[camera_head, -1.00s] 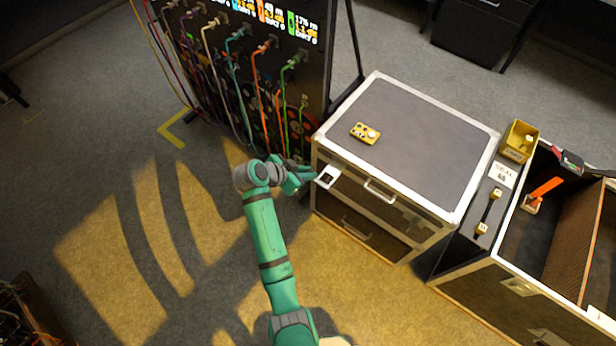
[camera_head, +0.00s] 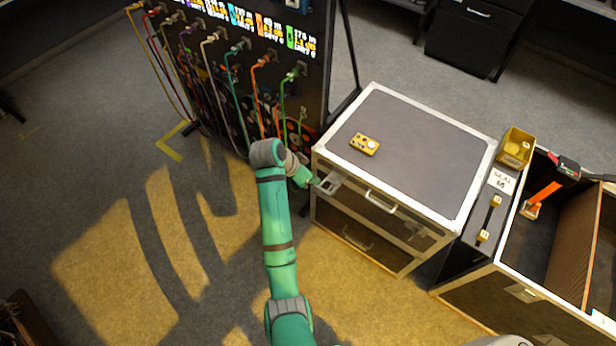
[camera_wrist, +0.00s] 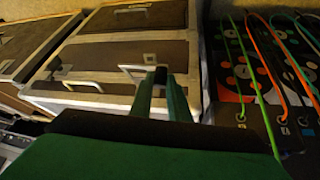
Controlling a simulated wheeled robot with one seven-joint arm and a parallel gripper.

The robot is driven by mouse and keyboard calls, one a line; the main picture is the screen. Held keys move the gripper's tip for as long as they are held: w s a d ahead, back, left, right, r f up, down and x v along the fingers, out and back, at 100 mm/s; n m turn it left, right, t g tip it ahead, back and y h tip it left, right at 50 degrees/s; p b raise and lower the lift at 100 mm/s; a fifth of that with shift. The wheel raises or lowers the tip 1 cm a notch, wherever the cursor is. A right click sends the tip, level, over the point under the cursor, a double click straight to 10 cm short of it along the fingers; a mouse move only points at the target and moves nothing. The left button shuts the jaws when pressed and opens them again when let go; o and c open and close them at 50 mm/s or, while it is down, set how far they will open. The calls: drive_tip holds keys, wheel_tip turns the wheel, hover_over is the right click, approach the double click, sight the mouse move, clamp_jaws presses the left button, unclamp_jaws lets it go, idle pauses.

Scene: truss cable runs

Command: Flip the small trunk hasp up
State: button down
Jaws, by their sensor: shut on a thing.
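The small trunk (camera_head: 420,150) is a case with a grey top, metal edges and drawer fronts. A pale metal hasp (camera_head: 330,187) with a slot sticks out from its front near the left corner. My gripper (camera_head: 314,181) comes from the left and is shut on the hasp's outer end. In the wrist view my two green fingers (camera_wrist: 162,78) point at the trunk front, with a small pale piece of the hasp (camera_wrist: 160,73) at their tips. The fingers hide part of the hasp, and its hinge is not clear.
A yellow box with a knob (camera_head: 364,144) lies on the trunk top. A drawer handle (camera_head: 380,201) is right of the hasp. A cable panel (camera_head: 240,80) stands behind left. An open large trunk (camera_head: 530,290) stands right. The floor at left is clear.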

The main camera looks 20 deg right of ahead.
drive_tip(key=shift+w+d, duration=0.1)
drive_tip(key=c, duration=1.7)
unclamp_jaws()
drive_tip(key=shift+o, duration=0.2)
drive_tip(key=shift+r, duration=0.1)
drive_tip(key=v, duration=1)
drive_tip(key=shift+a+r, duration=0.25)
